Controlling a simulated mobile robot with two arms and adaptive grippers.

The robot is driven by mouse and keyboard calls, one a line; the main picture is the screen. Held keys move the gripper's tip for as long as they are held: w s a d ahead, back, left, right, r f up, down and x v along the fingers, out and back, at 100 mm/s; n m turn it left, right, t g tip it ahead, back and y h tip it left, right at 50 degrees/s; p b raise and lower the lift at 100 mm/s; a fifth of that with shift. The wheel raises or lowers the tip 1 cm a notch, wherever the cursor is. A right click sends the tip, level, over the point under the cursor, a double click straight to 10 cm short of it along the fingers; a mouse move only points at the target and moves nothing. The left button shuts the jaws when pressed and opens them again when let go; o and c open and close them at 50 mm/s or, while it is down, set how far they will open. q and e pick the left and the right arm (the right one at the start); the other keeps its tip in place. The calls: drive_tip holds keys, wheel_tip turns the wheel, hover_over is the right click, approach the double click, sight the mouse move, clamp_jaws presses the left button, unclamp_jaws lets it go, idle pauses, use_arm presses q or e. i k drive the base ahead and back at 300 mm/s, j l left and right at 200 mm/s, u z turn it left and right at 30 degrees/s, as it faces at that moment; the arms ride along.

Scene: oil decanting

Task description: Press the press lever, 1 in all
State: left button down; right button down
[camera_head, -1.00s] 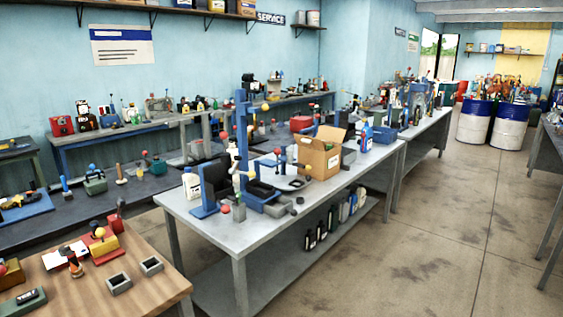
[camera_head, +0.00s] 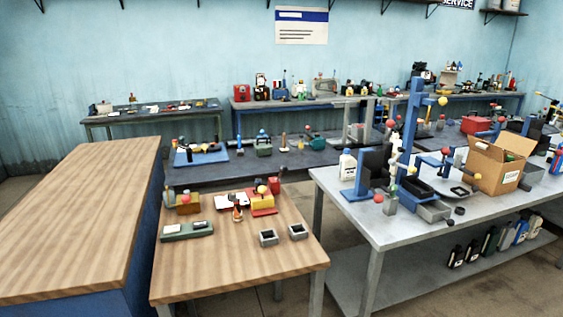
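A tall blue press-like stand (camera_head: 411,128) rises from the grey metal bench on the right. A yellow ball knob (camera_head: 443,101) sticks out to the right near its top, and a red ball knob (camera_head: 391,123) sits at its left. A smaller blue post with a red knob (camera_head: 446,151) stands just right of it. On the wooden bench, a red and yellow device (camera_head: 263,201) has a knob on top. I cannot tell which of these is the press lever. Neither of my grippers shows, and nothing is seen touching the devices.
The grey bench (camera_head: 345,196) also bears a cardboard box (camera_head: 493,166) and a white jug (camera_head: 347,165). Bottles stand on its lower shelf. The small wooden bench (camera_head: 210,273) holds two grey square trays. A larger bare wooden worktop (camera_head: 75,215) is at left. Bare floor shows between benches.

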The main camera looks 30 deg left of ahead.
sight(283, 168)
drive_tip(key=i+u, duration=0.15)
drive_tip(key=u, duration=0.2)
drive_tip(key=i+u, duration=0.1)
drive_tip(key=u, duration=0.25)
drive_tip(key=i+u, duration=0.15)
drive_tip(key=u, duration=0.2)
drive_tip(key=i+l+u, duration=0.2)
drive_tip(key=i+l, duration=0.15)
drive_tip(key=i, duration=0.2)
drive_tip(key=i+l+u, duration=0.25)
drive_tip(key=i+l, duration=0.2)
drive_tip(key=i, duration=0.1)
